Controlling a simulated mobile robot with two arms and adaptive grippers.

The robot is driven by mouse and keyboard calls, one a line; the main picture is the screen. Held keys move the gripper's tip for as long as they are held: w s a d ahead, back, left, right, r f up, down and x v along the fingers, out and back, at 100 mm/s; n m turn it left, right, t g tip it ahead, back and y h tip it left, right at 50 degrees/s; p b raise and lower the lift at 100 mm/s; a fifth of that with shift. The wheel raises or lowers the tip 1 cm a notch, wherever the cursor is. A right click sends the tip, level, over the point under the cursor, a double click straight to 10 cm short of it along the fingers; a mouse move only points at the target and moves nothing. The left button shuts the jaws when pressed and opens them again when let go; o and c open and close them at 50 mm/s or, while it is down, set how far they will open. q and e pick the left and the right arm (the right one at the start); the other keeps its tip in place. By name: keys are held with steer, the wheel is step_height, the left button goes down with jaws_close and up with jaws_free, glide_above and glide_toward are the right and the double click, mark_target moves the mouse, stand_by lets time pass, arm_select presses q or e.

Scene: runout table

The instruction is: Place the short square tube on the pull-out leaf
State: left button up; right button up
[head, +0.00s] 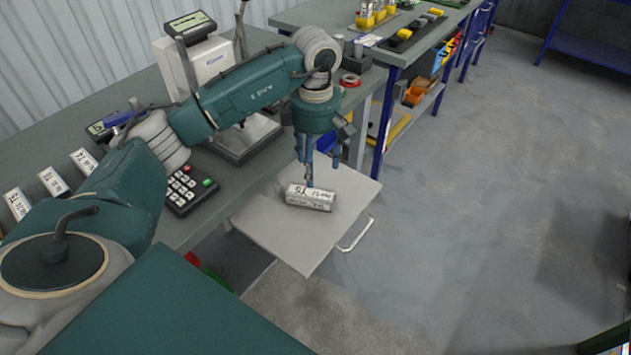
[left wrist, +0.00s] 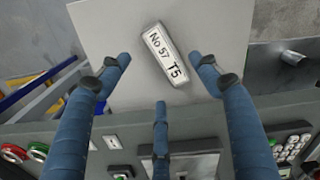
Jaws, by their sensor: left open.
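The short square tube (head: 310,197) is a light block with a white label; the label reads "No 57 T5" in the left wrist view (left wrist: 165,54). It lies on its side on the grey pull-out leaf (head: 273,223), near the leaf's middle. The leaf sticks out from the bench and also shows in the left wrist view (left wrist: 100,28). My left gripper (head: 309,177) is just above the tube, pointing down. Its three blue fingers are spread open in the left wrist view (left wrist: 160,75), with nothing held between them. My right gripper is not in view.
A keypad (head: 188,190), a scale (head: 240,140) and labelled pieces (head: 53,181) are on the bench. A red tape roll (head: 350,80) lies near its far end. The leaf has a wire handle (head: 356,235). Open floor (head: 470,230) lies to the right.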

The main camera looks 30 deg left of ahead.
arm_select(q)
steer(key=shift+r, duration=1.95)
